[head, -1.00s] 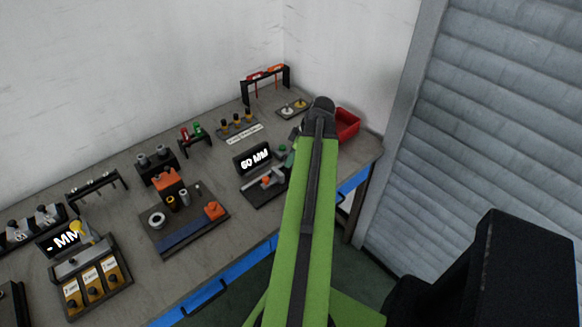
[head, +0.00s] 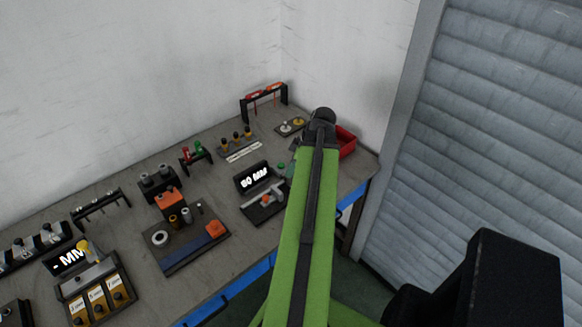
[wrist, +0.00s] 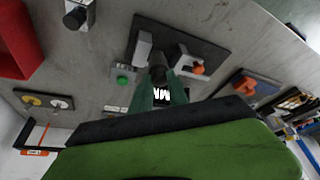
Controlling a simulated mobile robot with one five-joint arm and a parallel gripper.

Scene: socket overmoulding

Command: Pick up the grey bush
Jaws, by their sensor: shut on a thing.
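In the wrist view my gripper (wrist: 160,82) has its green fingers closed on a dark grey round piece (wrist: 158,62), which looks like the grey bush. The fingers partly hide it. It shows in front of the gauge fixture with the orange knob (wrist: 198,68), and I cannot tell whether it touches the fixture. In the head view my green arm reaches over the bench's right part and hides the gripper and its piece. Another grey cylinder (head: 186,214) stands on the dark board at the middle of the bench, clear of my gripper.
The gauge fixture's display (head: 252,177) stands left of my arm. A red bin (head: 346,142) is right of the arm's end. A tool rack (head: 263,98) and a tray with two discs (head: 290,126) are behind. Blue drawers line the bench's front.

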